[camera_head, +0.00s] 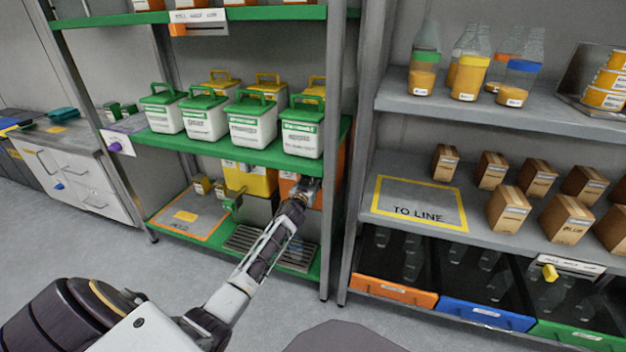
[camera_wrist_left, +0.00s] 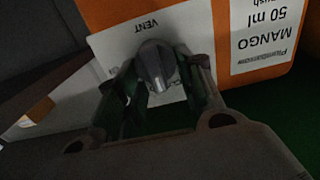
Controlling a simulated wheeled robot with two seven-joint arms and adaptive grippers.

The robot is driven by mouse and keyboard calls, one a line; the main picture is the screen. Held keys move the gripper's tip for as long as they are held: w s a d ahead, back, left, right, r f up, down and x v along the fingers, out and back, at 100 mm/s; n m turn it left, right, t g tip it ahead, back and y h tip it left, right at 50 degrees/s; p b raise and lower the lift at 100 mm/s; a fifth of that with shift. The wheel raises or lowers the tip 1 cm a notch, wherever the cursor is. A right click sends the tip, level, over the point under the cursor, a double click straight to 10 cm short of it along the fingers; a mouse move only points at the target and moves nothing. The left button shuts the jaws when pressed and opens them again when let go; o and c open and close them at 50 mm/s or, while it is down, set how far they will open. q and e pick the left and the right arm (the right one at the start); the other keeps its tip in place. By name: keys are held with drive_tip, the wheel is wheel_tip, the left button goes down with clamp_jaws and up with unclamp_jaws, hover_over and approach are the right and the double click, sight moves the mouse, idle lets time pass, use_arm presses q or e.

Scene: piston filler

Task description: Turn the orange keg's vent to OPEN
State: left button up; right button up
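The orange keg (camera_wrist_left: 120,14) stands on the lower green shelf, largely hidden by my left arm in the head view. It also shows in the head view (camera_head: 287,188). In the wrist view its white label plate (camera_wrist_left: 115,45) reads VENT, and a grey vent knob (camera_wrist_left: 155,66) sticks out from it. A second label (camera_wrist_left: 262,40) reads MANGO 50 ml. My left gripper (camera_wrist_left: 157,75) reaches the keg front, with one finger on each side of the knob, closed in against it. Any OPEN marking is hidden or too dark to read. My right gripper is out of view.
A yellow keg (camera_head: 248,178) stands left of the orange one. White tubs with green lids (camera_head: 250,120) fill the shelf above. A metal upright (camera_head: 333,170) is close to the right of the gripper. A grate (camera_head: 262,245) lies below. The floor in front is clear.

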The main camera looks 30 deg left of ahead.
use_arm(q)
drive_tip(key=c, duration=0.3)
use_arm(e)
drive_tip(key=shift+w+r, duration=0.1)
use_arm(q)
drive_tip(key=shift+m, duration=0.6)
drive_tip(key=m, duration=0.1)
drive_tip(key=m+p, duration=0.1)
drive_tip(key=m, duration=0.1)
drive_tip(key=shift+d+f, duration=0.1)
drive_tip(key=shift+d, duration=0.2)
drive_tip(key=shift+w+d+f+m+b, duration=0.15)
drive_tip(key=shift+f+m+b, duration=0.1)
drive_tip(key=shift+m, duration=2.1)
drive_tip(key=shift+s+d+f+m+b, duration=0.1)
drive_tip(key=shift+d+f+m, duration=0.15)
drive_tip(key=shift+m, duration=2.05)
drive_tip(key=shift+w+d+f+m+b, duration=0.1)
drive_tip(key=shift+f+m+b, duration=0.15)
drive_tip(key=shift+m, duration=2.1)
